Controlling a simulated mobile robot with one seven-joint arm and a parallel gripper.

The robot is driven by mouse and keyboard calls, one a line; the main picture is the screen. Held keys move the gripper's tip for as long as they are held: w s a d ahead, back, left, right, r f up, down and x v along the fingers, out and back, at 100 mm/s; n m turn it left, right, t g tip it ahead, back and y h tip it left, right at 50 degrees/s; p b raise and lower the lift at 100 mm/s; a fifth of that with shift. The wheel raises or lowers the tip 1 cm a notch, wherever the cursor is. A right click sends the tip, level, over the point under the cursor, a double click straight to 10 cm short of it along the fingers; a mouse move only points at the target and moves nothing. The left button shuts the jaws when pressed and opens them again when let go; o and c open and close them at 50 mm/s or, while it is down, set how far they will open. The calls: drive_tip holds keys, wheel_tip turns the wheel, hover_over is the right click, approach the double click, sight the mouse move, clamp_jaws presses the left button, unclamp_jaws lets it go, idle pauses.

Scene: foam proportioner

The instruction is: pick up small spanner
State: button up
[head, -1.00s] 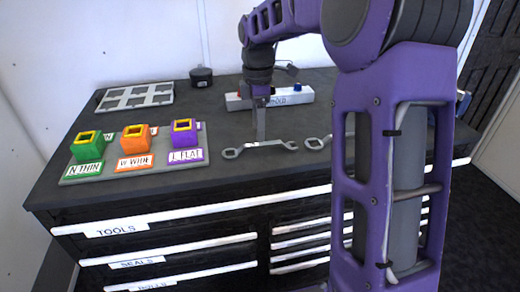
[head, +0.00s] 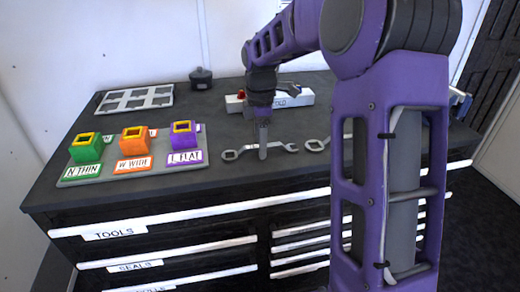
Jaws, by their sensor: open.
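Two metal spanners lie on the dark worktop in the head view. The left spanner (head: 245,150) lies in full view except where my gripper crosses its shaft. The right spanner (head: 317,145) is partly hidden behind my arm, so I cannot tell which of the two is smaller. My gripper (head: 263,155) points straight down over the middle of the left spanner, its fingers seen edge-on at about shaft height. The jaws are open, and the spanner is not gripped.
A grey tray (head: 112,178) with green (head: 86,149), orange (head: 134,141) and purple (head: 184,137) blocks stands left of my gripper. A white bar (head: 298,99) lies behind it. A pale grid rack (head: 133,98) and a dark round pot (head: 200,78) are at the back.

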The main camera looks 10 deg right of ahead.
clamp_jaws()
idle(0.4)
wheel_tip(320, 180, up, 10)
drive_tip(key=p, duration=0.2)
drive_tip(key=shift+r, duration=0.25)
drive_tip(key=c, duration=0.6)
unclamp_jaws()
clamp_jaws()
